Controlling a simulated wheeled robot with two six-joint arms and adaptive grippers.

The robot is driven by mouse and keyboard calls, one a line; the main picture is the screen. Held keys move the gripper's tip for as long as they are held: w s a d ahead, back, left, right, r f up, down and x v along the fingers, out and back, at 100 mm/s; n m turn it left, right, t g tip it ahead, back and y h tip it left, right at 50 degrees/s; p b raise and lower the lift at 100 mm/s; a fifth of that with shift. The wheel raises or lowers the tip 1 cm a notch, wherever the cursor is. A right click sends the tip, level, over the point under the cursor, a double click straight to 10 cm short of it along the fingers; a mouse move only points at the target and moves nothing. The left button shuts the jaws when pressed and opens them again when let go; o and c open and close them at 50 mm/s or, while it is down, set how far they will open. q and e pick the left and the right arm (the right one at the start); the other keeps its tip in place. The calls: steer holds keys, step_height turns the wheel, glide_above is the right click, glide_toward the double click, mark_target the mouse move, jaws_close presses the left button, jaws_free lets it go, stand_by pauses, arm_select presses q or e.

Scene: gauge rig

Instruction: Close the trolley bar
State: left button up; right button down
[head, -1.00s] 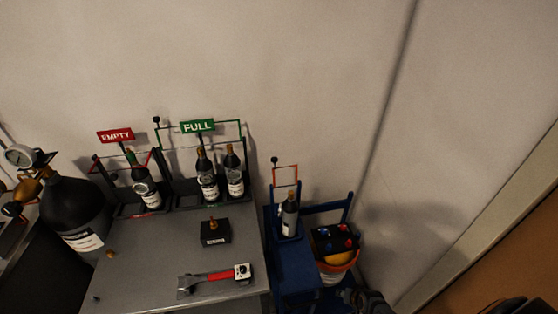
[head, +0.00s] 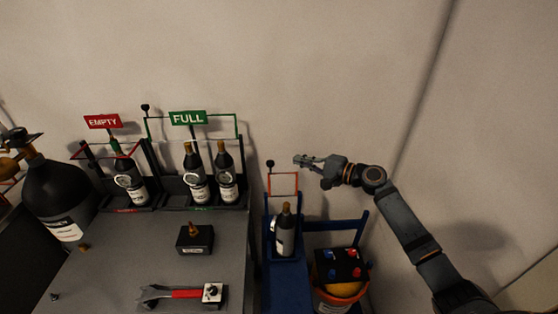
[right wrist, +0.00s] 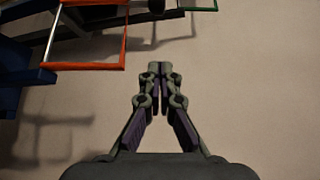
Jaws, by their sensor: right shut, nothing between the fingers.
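The trolley bar (head: 284,173) is a thin orange-red frame standing upright above the blue trolley (head: 285,287). A dark bottle (head: 285,232) stands in the trolley below it. My right gripper (head: 297,160) is shut and empty. It appears close to the bar's upper right corner in the head view, with its fingers pointing left. In the right wrist view the fingertips (right wrist: 160,68) meet, and the orange bar (right wrist: 85,66) lies to their upper left, with a visible gap between them. My left gripper is not in view.
Left of the trolley, a grey table holds racks with an EMPTY sign (head: 103,122) and a FULL sign (head: 188,118), a wrench (head: 180,294) and a black block (head: 195,238). A bucket (head: 338,296) stands right of the trolley. The wall is close behind.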

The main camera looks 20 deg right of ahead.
steer(key=w+a+p, duration=0.2)
steer(key=a+p, duration=0.1)
steer(key=a, duration=0.3)
steer(key=shift+w+a+f+p, duration=0.15)
steer(key=shift+w+a+p, duration=0.2)
steer(key=shift+w, duration=0.1)
